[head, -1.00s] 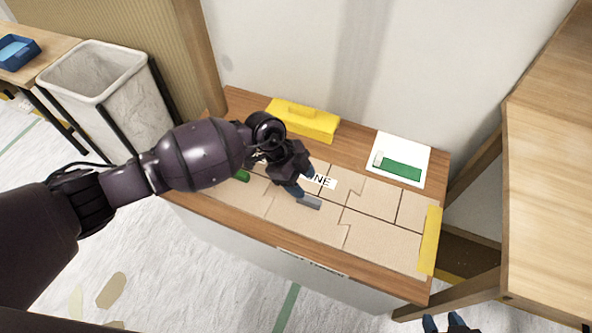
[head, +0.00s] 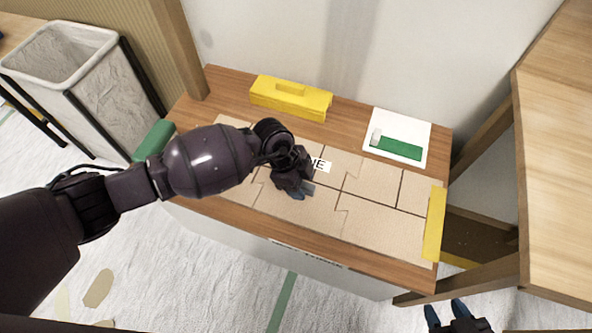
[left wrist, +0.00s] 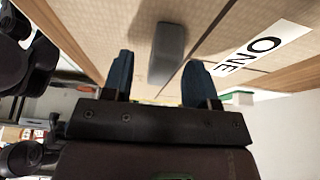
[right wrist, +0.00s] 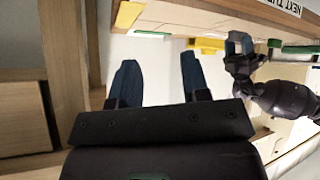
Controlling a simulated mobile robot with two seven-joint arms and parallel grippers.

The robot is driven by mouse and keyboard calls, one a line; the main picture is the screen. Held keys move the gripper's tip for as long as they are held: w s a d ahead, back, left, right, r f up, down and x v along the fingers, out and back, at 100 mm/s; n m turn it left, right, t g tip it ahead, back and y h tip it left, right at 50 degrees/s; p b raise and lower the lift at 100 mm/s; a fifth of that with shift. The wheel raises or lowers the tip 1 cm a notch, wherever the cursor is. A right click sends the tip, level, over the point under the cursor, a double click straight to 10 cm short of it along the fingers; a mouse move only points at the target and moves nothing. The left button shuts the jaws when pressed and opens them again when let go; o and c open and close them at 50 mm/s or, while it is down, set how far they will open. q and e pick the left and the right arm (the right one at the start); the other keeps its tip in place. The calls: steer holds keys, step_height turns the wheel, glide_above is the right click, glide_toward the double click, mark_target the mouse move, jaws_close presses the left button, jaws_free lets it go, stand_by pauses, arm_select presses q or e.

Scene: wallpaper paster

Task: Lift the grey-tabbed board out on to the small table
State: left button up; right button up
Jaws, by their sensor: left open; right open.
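The grey tab (head: 308,187) stands on a tan board (head: 300,208) among several fitted boards on the wooden bench. My left gripper (head: 300,193) is open and close to the tab, partly covering it in the head view. In the left wrist view the grey tab (left wrist: 168,52) shows between and beyond the open fingers (left wrist: 158,82); no contact shows. My right gripper (head: 458,314) is open and empty, low at the right of the head view and away from the boards. A wooden table top (head: 560,130) stands at the right; I cannot tell whether it is the small table.
A yellow box (head: 290,98) and a white sheet (head: 414,128) with a green block (head: 400,148) lie behind the boards. A yellow strip (head: 434,223) borders their right end. A green object (head: 154,139) is at the bench's left end. A bin (head: 85,75) stands left.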

arm_select(q)
steer(key=shift+d+f, duration=0.15)
steer(key=shift+f, duration=0.15)
jaws_close()
stand_by(0.5)
